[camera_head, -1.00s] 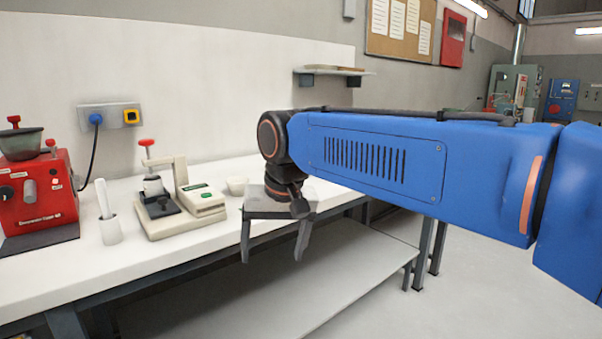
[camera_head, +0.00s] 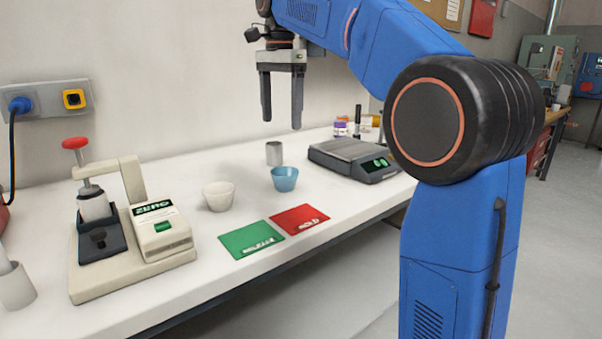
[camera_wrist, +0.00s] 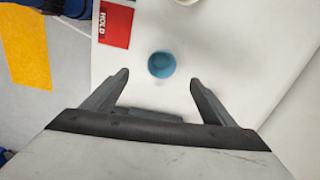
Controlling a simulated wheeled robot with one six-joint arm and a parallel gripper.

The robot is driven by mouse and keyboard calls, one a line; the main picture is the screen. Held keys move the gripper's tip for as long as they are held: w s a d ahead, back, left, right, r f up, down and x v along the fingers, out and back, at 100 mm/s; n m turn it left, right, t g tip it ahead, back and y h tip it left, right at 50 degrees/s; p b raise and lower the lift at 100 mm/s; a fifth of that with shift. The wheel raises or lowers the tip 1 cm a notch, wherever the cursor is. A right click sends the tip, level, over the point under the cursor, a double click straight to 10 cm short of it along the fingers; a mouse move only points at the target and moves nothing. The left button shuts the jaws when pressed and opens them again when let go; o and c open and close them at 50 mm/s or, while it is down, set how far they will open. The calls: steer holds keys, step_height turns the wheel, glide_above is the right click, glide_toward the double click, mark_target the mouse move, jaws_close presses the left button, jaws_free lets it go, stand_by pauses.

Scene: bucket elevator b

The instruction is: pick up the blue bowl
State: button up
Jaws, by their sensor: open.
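The blue bowl (camera_head: 285,178) stands upright on the white bench in the head view, behind the red card. My gripper (camera_head: 281,116) is open and empty, pointing down, in the air above the bench. In the wrist view the blue bowl (camera_wrist: 161,64) lies a little beyond the open fingertips of my gripper (camera_wrist: 159,78), near the middle between them. The bowl looks empty. Nothing touches it.
A white bowl (camera_head: 219,196) stands left of the blue bowl, a grey metal cup (camera_head: 274,153) behind it. A scale (camera_head: 353,158) is at right, a beige device (camera_head: 150,235) at left. Green (camera_head: 250,239) and red (camera_head: 301,219) cards lie in front.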

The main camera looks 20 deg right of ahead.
mark_target(285, 173)
steer(key=f, duration=0.5)
steer(key=w+f, duration=0.1)
steer(key=f, duration=0.5)
steer(key=d+f, duration=0.1)
steer(key=f, duration=0.5)
steer(key=shift+w, duration=0.2)
steer(key=c, duration=1.1)
